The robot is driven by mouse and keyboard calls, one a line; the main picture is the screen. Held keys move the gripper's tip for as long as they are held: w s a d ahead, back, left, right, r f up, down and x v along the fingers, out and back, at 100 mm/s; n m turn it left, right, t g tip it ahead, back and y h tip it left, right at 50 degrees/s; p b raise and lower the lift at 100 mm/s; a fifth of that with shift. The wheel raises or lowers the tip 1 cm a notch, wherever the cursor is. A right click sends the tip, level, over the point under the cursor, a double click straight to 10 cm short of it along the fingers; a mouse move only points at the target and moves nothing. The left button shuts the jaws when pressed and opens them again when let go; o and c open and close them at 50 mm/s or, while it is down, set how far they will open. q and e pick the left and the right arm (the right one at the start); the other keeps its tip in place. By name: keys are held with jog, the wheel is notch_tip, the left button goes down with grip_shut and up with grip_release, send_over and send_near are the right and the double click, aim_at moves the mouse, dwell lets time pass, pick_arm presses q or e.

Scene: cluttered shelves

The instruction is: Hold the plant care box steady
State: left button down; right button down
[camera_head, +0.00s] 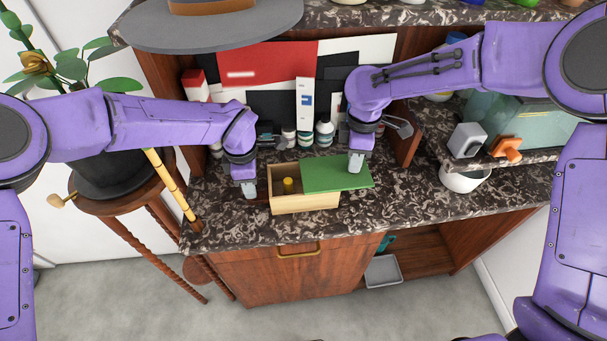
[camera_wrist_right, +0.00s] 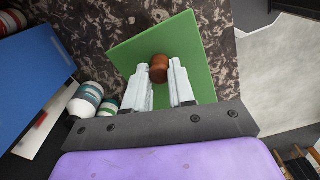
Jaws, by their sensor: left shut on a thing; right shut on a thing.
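The plant care box (camera_head: 303,204) is a pale wooden box on the dark marble counter. Its green lid (camera_head: 322,174) covers the right part and sticks out past the right end. The left part is open, with a yellow object (camera_head: 288,185) inside. My left gripper (camera_head: 250,192) is at the box's left end, shut on its left side; the exact contact is hard to see. My right gripper (camera_head: 356,166) is over the lid. In the right wrist view its fingers are shut on the brown round knob (camera_wrist_right: 160,68) of the green lid (camera_wrist_right: 202,62).
Several small bottles (camera_head: 324,132) stand behind the box. A grey hat (camera_head: 212,25) is above, at the back left. A white pot (camera_head: 465,178) and an orange item (camera_head: 506,147) are at right. The counter (camera_head: 420,205) is clear right of the box.

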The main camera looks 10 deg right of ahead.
jog(key=shift+d, duration=0.3)
jog(key=c, duration=0.9)
grip_release()
jog(key=shift+o, duration=0.2)
notch_tip(320, 180, up, 12)
